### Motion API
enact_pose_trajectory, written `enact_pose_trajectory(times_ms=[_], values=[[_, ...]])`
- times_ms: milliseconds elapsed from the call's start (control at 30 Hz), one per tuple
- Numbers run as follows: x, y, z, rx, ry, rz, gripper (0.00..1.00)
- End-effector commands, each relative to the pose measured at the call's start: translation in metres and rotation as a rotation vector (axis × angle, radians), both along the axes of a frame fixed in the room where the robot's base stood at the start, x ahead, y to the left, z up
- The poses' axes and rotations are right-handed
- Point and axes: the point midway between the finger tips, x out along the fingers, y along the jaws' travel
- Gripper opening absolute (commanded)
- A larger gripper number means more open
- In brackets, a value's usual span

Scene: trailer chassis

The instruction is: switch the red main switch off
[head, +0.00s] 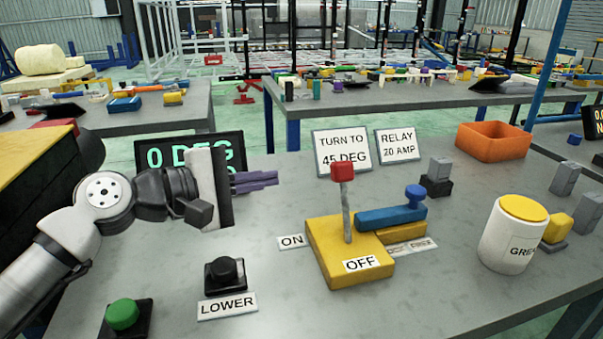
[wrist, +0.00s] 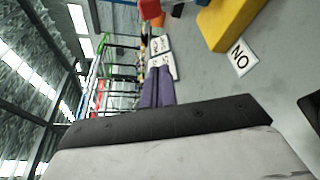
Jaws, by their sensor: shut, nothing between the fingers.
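The red main switch has a red knob (head: 342,172) on a thin grey lever, standing about upright from a yellow base (head: 330,265). An ON label (head: 292,241) lies at the base's left side and an OFF label (head: 361,263) is on its front part. My gripper (head: 268,181) is left of the red knob, apart from it, its purple fingers pointing right. The fingers (wrist: 157,85) are together and empty in the wrist view.
Signs (head: 341,152), a display (head: 160,156) and an orange bin (head: 493,141) stand behind. A black LOWER button (head: 225,274) and green button (head: 123,314) are front left; a white pot (head: 513,234) is right.

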Motion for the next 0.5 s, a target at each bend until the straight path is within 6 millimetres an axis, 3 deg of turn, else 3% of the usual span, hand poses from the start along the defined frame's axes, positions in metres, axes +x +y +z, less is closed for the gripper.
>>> enact_pose_trajectory(times_ms=[500], values=[[0.053,-0.076,-0.012,0.002,0.003,-0.005,0.0]])
